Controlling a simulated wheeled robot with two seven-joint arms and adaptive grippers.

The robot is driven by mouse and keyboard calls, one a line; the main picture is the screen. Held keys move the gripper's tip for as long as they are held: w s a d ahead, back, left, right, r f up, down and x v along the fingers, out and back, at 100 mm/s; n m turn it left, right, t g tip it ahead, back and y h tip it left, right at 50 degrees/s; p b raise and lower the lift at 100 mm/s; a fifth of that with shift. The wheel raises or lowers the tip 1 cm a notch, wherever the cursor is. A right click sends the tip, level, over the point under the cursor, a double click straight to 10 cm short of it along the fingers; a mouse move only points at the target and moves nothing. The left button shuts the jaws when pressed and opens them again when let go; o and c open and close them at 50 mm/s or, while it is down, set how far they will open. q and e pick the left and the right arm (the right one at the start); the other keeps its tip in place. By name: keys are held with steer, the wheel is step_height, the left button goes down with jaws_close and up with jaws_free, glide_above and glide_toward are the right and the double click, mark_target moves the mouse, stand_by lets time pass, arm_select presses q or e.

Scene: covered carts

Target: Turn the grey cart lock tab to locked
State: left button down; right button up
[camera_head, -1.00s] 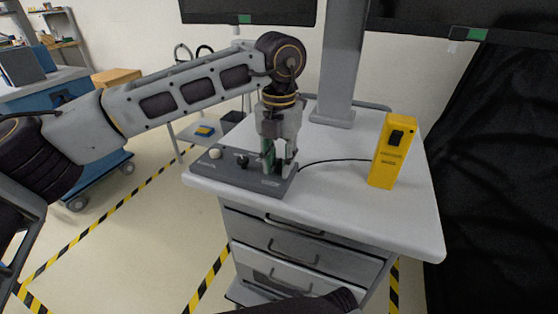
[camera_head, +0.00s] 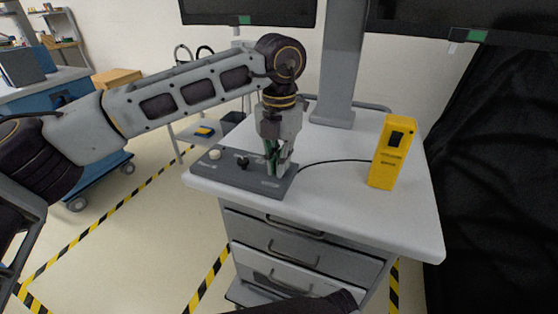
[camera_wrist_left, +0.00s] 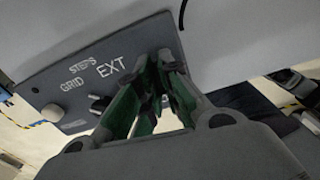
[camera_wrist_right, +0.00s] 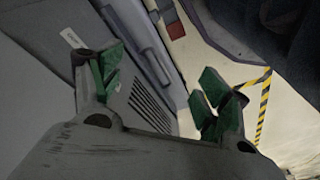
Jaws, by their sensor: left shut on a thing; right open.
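My left gripper (camera_head: 277,166) points down at the right end of a dark grey control panel (camera_head: 228,174) on the grey cart (camera_head: 345,215). Its green-padded fingers are closed in on a small dark part there, mostly hidden. In the left wrist view, the fingers (camera_wrist_left: 160,75) are over the panel (camera_wrist_left: 55,92), beside the printed word EXT; GRID and STEPS are farther left. I cannot tell whether the held part is the lock tab, nor its position. My right gripper (camera_wrist_right: 160,85) is open and empty in the right wrist view.
A pale button (camera_head: 215,155) and a black knob (camera_head: 243,163) stand on the panel's left half. A yellow box (camera_head: 392,152) stands upright on the cart's right, with a black cable running toward the panel. A post (camera_head: 342,65) rises behind. The cart top's front right is clear.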

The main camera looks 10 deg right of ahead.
arm_select(q)
steer(key=m, duration=0.3)
steer(key=shift+m+p, duration=0.35)
steer(key=shift+m, duration=1.55)
steer(key=shift+m+p, duration=0.35)
steer(key=shift+m, duration=0.35)
steer(key=m, duration=0.3)
steer(key=shift+r+m+p, duration=0.1)
steer(key=shift+m+p, duration=0.25)
steer(key=shift+m, duration=0.75)
steer(key=m, duration=0.3)
steer(key=shift+m, duration=0.4)
arm_select(e)
step_height(320, 180, down, 6)
steer(key=d, duration=0.1)
steer(key=shift+s+d+f, duration=0.15)
